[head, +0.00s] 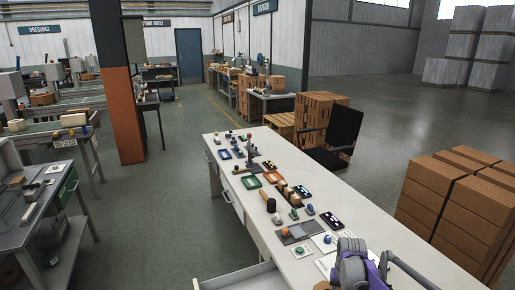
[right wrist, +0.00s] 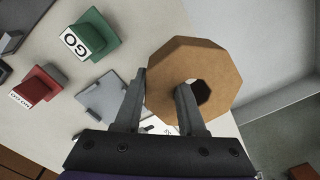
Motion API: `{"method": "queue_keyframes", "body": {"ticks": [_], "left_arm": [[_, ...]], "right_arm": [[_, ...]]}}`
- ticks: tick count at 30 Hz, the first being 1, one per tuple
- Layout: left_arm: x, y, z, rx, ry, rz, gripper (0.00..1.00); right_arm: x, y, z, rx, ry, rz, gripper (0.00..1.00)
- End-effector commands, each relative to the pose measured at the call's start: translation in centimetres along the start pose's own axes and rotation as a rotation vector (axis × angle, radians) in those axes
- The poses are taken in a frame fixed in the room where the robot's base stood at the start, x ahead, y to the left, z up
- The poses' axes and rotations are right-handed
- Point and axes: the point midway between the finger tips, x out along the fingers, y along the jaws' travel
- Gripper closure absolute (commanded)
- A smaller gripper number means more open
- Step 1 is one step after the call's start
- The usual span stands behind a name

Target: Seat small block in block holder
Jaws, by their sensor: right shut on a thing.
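My right gripper (right wrist: 160,82) is shut on a tan octagonal block (right wrist: 215,65) with a round hole through it. One finger lies along the block's outer side and the other reaches into the hole, so the wall sits between them. In the head view the grey and purple end of my right arm (head: 352,262) is over the near end of the bench; its fingertips and the held block cannot be made out there. My left gripper is not in view. I cannot tell which object is the block holder.
A green "GO" block (right wrist: 92,36), a red labelled block (right wrist: 38,88) and a grey plate (right wrist: 103,102) lie left of the held block. The long white bench (head: 335,218) carries several small parts and trays. A drawer (head: 240,280) stands open at its near left.

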Motion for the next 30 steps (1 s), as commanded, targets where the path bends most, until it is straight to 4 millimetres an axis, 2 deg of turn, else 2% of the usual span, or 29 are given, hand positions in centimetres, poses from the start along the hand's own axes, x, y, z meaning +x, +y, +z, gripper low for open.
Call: {"method": "queue_keyframes", "body": {"ticks": [1, 3, 6, 10, 16, 20, 23, 26, 30], "left_arm": [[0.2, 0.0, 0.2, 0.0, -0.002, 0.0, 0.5], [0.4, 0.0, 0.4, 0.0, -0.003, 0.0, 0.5], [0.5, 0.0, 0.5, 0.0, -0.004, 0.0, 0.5], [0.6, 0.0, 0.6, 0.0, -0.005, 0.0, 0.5], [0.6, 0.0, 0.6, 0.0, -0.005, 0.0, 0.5], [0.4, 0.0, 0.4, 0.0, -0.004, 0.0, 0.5], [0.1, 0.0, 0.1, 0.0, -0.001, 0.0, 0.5], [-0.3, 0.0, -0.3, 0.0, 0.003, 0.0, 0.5], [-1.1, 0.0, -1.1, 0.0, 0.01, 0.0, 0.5]], "right_arm": [[0.5, -1.6, 2.2, -0.055, -0.001, -0.001, 1.0], [1.0, -3.2, 4.8, -0.123, -0.001, -0.001, 1.0], [1.6, -4.7, 7.8, -0.197, 0.001, -0.001, 1.0], [2.0, -5.7, 10.0, -0.254, 0.002, -0.001, 1.0], [2.1, -6.0, 10.8, -0.274, 0.003, -0.001, 1.0], [1.9, -5.5, 9.6, -0.257, 0.003, 0.0, 1.0], [1.5, -4.4, 7.1, -0.221, 0.003, 0.001, 1.0], [0.9, -2.4, 3.5, -0.167, 0.002, 0.001, 1.0], [0.1, 1.7, -2.1, -0.077, 0.003, 0.002, 1.0]]}}
